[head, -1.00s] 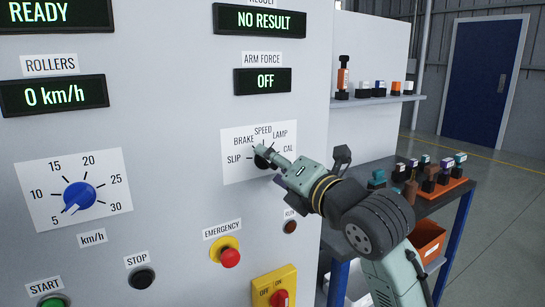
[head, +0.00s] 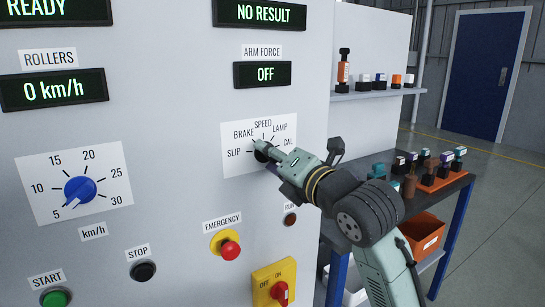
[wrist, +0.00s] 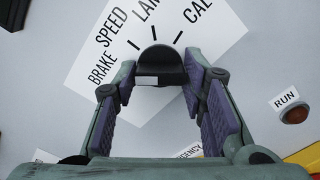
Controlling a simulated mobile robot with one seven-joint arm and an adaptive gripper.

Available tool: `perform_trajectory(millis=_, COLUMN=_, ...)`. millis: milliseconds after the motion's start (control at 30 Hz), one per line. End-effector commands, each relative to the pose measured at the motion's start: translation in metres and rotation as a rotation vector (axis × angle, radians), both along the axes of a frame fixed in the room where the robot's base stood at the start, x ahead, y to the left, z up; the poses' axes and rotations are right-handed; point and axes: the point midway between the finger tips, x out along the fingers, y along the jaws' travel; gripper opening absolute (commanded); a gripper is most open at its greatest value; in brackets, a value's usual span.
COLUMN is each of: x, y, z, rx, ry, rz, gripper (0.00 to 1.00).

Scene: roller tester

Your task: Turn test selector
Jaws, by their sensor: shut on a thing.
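The test selector is a black knob (wrist: 160,66) on a white label plate (head: 283,131) marked SLIP, BRAKE, SPEED, LAMP and CAL. In the head view my gripper (head: 262,150) reaches the knob from the right and covers most of it. In the wrist view the fingertips (wrist: 160,78) are on both sides of the knob, shut on it. Which mark the knob points to is hidden by my gripper in the head view and cannot be told in the wrist view.
Below are the red emergency button (head: 230,249), the yellow on/off switch (head: 272,290) and the run lamp (head: 290,219). The blue rollers dial (head: 80,190) is at the left. A bench with tools (head: 440,190) stands at the right. The displays read READY, NO RESULT, OFF and 0 km/h.

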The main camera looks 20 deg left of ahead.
Motion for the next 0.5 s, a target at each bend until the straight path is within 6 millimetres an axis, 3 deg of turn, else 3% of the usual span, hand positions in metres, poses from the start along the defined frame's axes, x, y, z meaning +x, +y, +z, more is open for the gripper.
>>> perform_trajectory(millis=167, x=-0.0001, y=0.0000, z=0.0001, rx=0.000, ry=0.000, rz=0.000, gripper=0.10)
perform_trajectory(millis=500, x=-0.0003, y=0.0002, z=-0.0003, rx=0.031, ry=0.039, rz=0.001, gripper=0.10)
